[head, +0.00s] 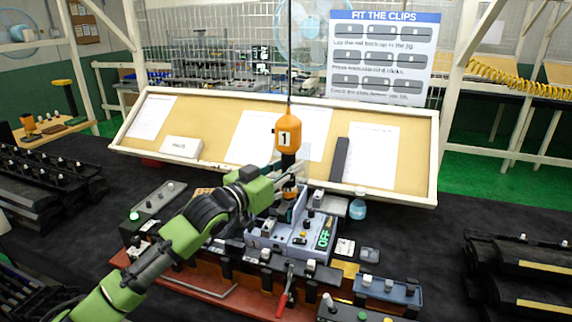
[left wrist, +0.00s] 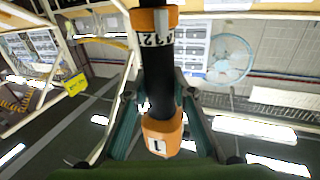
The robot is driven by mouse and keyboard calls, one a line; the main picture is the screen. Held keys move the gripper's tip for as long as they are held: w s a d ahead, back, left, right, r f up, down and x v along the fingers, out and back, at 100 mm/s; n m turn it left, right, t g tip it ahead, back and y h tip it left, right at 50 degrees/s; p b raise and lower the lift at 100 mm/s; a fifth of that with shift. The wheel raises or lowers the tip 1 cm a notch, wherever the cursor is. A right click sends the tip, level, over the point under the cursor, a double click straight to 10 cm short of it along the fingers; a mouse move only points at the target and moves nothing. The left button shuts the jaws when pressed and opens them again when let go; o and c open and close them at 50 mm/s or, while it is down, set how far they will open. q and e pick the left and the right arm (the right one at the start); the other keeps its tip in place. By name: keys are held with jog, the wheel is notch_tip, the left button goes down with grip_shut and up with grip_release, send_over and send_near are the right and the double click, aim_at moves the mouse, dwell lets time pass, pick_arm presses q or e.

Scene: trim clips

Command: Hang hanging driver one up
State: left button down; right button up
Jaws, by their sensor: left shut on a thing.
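The hanging driver one (head: 288,135) has an orange top with a "1" label, a black middle and another orange part lower down. It is upright under a thin dark line running up out of the head view. My left gripper (head: 287,190) is shut on it low on its body, above the grey fixture. In the left wrist view the driver's black body (left wrist: 158,80) runs between the two teal fingers of my left gripper (left wrist: 158,100), with orange parts above and below. My right gripper is not in view.
A red-brown rack (head: 190,293) with clips runs along the front. A tilted board with papers (head: 220,115) stands behind. A small blue bottle (head: 358,207) is at the right.

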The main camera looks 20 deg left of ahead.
aim_at(288, 129)
pick_arm(q)
notch_tip(288, 129, up, 8)
jog(key=p, duration=0.7)
jog(key=shift+r+p, duration=0.2)
jog(key=shift+p, duration=0.5)
jog(key=shift+r, duration=0.75)
jog(key=c, duration=1.7)
grip_release()
